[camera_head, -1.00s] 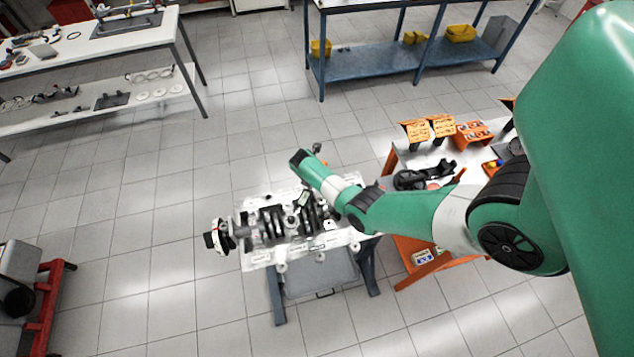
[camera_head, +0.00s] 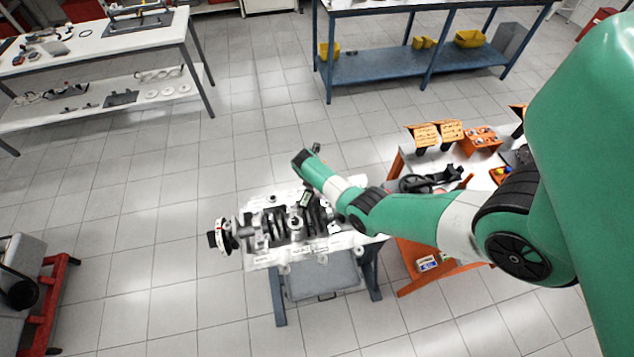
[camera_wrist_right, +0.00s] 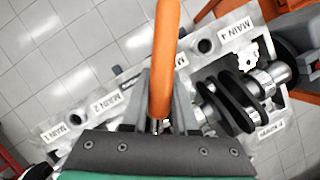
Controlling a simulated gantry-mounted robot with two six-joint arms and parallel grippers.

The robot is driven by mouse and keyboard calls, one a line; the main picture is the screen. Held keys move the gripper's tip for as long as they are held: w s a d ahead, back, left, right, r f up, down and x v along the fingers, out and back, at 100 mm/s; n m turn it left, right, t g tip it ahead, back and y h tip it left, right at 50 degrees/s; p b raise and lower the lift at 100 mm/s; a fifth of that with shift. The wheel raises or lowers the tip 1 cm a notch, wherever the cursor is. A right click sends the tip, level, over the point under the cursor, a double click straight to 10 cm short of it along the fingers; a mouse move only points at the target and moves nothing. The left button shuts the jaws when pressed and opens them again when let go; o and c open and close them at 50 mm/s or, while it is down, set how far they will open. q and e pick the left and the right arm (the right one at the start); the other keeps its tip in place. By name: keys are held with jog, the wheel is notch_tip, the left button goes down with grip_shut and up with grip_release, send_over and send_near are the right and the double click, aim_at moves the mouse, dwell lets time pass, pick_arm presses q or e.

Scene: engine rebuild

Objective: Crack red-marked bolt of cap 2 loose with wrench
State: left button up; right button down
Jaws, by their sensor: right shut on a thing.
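The engine block (camera_head: 262,258) with its crankshaft (camera_head: 268,226) lies on a stand in the head view. In the right wrist view the block (camera_wrist_right: 215,47) carries printed labels, including a "MAIN 2" label (camera_wrist_right: 106,106). My right gripper (camera_wrist_right: 161,88) is over the block and shut on the orange-handled wrench (camera_wrist_right: 165,45). The handle runs up the picture from between the fingers. The wrench's working end, cap 2 and its red-marked bolt cannot be made out; the gripper and wrench cover part of that area. My left gripper is in neither view.
An orange-framed cart (camera_head: 418,262) with parts and orange holders stands right of the engine, partly behind my right arm. A white workbench (camera_head: 150,38) is at the back left and a blue shelf bench (camera_head: 375,70) at the back.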

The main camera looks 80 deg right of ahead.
jog(key=shift+w, duration=0.2)
jog(key=shift+w+d+n+b, duration=0.15)
jog(key=shift+w+n+b, duration=0.2)
jog(key=shift+w+n, duration=0.3)
jog(key=shift+w, duration=0.15)
jog(key=shift+w+n+t+b, duration=0.3)
jog(key=shift+w+n+t, duration=0.15)
jog(key=shift+w, duration=0.35)
jog(key=shift+w, duration=0.1)
jog(key=shift+w+n, duration=0.6)
jog(key=shift+w, duration=0.15)
jog(key=shift+w+r, duration=0.1)
jog(key=shift+w, duration=0.05)
